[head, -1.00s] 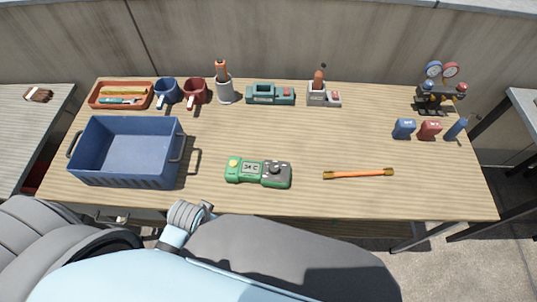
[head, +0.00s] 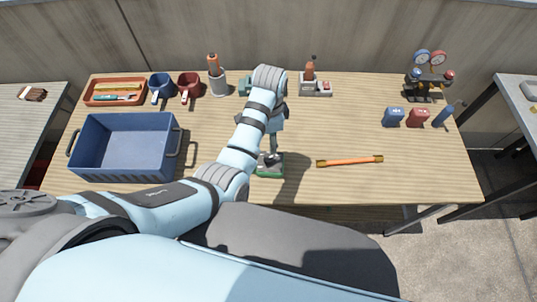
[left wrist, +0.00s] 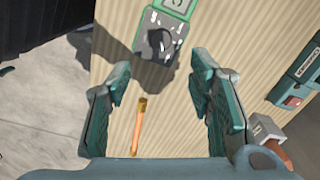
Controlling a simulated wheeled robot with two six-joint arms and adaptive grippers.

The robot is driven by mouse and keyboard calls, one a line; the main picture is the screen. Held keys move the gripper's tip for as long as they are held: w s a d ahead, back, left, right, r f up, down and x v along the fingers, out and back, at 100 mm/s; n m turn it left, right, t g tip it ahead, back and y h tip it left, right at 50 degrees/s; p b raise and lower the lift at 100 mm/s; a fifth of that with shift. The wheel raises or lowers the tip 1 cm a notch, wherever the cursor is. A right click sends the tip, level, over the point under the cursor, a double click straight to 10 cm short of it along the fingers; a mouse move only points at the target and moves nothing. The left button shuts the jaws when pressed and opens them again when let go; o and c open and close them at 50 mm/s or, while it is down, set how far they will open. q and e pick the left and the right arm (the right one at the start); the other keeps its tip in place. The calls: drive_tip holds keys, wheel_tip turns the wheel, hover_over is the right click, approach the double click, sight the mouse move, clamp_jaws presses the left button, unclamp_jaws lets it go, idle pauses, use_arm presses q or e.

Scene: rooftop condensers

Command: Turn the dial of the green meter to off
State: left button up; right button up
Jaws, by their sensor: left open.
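The green meter (head: 268,172) lies near the front middle of the wooden table, partly hidden by my left arm in the head view. In the left wrist view the meter (left wrist: 176,6) is at the top, with its dark dial (left wrist: 158,41) on a grey face. I cannot read the dial's setting. My left gripper (left wrist: 160,78) is open and empty. Its fingers show below and to either side of the dial, apart from it. In the head view the gripper (head: 272,142) points down above the meter. My right gripper is not in view.
A blue crate (head: 80,150) stands at left. An orange bar (head: 350,161) lies right of the meter. Cups, holders and a gauge set (head: 428,78) line the back.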

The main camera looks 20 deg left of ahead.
use_arm(q)
hover_over(268, 158)
wheel_tip(268, 158, down, 6)
drive_tip(key=shift+r, duration=0.25)
wheel_tip(268, 158, down, 6)
drive_tip(key=b, duration=0.6)
drive_tip(key=shift+w+d, duration=0.1)
drive_tip(key=shift+r, duration=0.1)
drive_tip(key=shift+r, duration=0.1)
clamp_jaws()
